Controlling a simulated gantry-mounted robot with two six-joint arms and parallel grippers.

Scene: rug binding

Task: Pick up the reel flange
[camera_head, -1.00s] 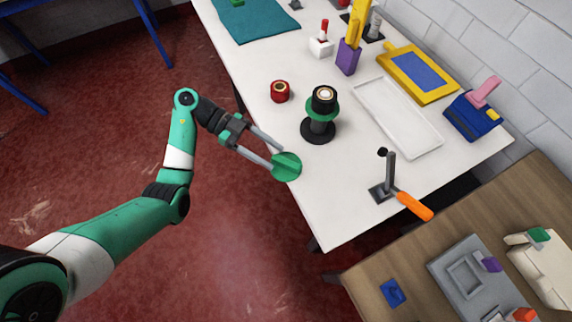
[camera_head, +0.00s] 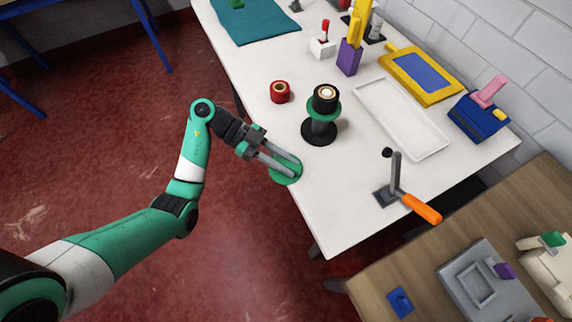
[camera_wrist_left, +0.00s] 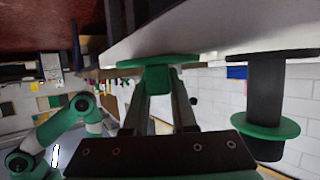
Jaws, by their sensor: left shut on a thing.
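The reel flange (camera_head: 289,179) is a green disc at the left front edge of the white table. My left gripper (camera_head: 281,168) is shut on its raised middle, with the fingers close together. In the left wrist view the flange (camera_wrist_left: 150,60) lies flat against the table surface, and its green hub (camera_wrist_left: 158,78) sits between the two fingertips. I cannot tell any gap between flange and table. My right gripper is not in view.
A black reel stand with a green disc (camera_head: 322,114) stands just right of the flange. A red spool (camera_head: 280,92), a white tray (camera_head: 401,118) and an orange-handled lever tool (camera_head: 421,208) are on the table (camera_head: 330,200). The table front is mostly clear.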

